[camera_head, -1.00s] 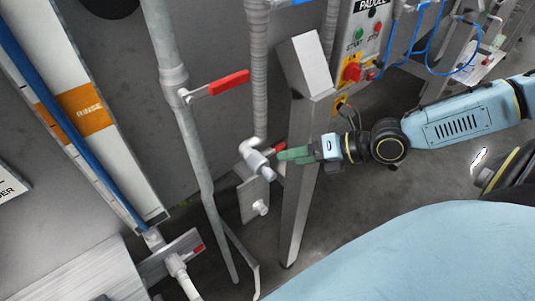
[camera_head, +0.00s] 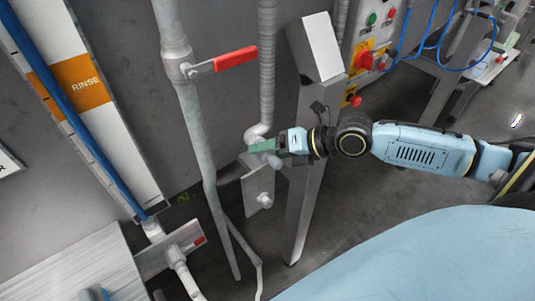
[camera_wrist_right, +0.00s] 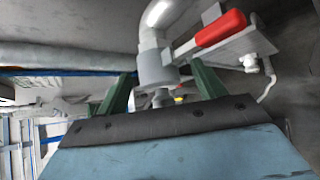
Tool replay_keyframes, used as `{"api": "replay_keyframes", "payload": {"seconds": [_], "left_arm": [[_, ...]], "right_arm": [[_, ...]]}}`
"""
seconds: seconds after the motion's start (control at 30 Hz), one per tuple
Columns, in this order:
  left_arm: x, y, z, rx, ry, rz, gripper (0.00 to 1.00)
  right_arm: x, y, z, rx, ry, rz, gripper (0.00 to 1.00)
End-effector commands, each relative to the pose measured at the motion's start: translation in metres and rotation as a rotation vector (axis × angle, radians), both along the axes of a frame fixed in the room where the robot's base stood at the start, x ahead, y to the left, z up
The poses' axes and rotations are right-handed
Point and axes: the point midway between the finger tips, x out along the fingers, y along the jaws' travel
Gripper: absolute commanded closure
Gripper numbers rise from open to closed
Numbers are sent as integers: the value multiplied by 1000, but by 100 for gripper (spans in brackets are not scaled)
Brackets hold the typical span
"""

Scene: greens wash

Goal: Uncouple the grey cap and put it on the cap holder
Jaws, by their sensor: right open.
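The grey cap (camera_wrist_right: 156,70) sits at the end of a pale pipe elbow (camera_wrist_right: 160,14) in the right wrist view. My right gripper (camera_wrist_right: 163,76) is open, with its green fingers on either side of the cap; I cannot tell whether they touch it. In the head view my right gripper (camera_head: 262,147) is at the elbow's outlet and partly hides the grey cap (camera_head: 271,161). Just below is a metal plate with a pale peg (camera_head: 265,200), probably the cap holder; it looks empty. My left gripper is not in view.
A red lever (camera_wrist_right: 220,28) is close beside the cap in the wrist view. A vertical pipe with a red valve handle (camera_head: 236,59) runs to the left. The control box (camera_head: 365,40) is above right.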

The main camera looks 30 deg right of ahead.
Motion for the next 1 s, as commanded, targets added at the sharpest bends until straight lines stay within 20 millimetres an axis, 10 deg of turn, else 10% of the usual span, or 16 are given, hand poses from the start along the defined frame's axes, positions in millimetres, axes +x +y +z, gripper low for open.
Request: {"api": "replay_keyframes", "payload": {"seconds": [0.47,0.87,1.0], "left_arm": [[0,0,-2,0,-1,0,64],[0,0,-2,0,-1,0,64],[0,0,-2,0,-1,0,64]], "right_arm": [[7,6,-5,-1,0,2,31],[6,6,-5,-1,1,2,82],[6,6,-4,-1,-1,2,84]]}}
